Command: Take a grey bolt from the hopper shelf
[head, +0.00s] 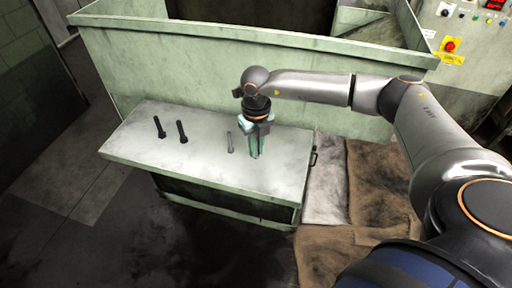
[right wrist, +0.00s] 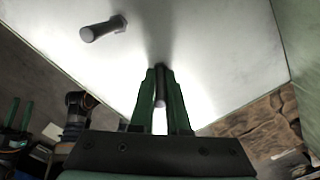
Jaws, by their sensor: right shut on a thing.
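My right gripper (head: 256,152) points down over the light hopper shelf (head: 200,170), near its right end. In the right wrist view its green fingers (right wrist: 161,100) are shut on a bolt (right wrist: 160,88), which looks dark grey in the shade. In the head view the fingers hide that bolt. A loose grey bolt (head: 230,142) is just left of the gripper; it also shows in the right wrist view (right wrist: 102,28). Two black bolts (head: 159,127) (head: 182,132) are farther left on the shelf. My left gripper (right wrist: 18,116) shows at the left edge of the right wrist view, its green fingers apart.
A pale green machine wall (head: 160,62) rises right behind the shelf. A control panel (head: 465,30) with a red button is at the upper right. Brown mats (head: 375,185) lie on the floor to the right. The front of the shelf is clear.

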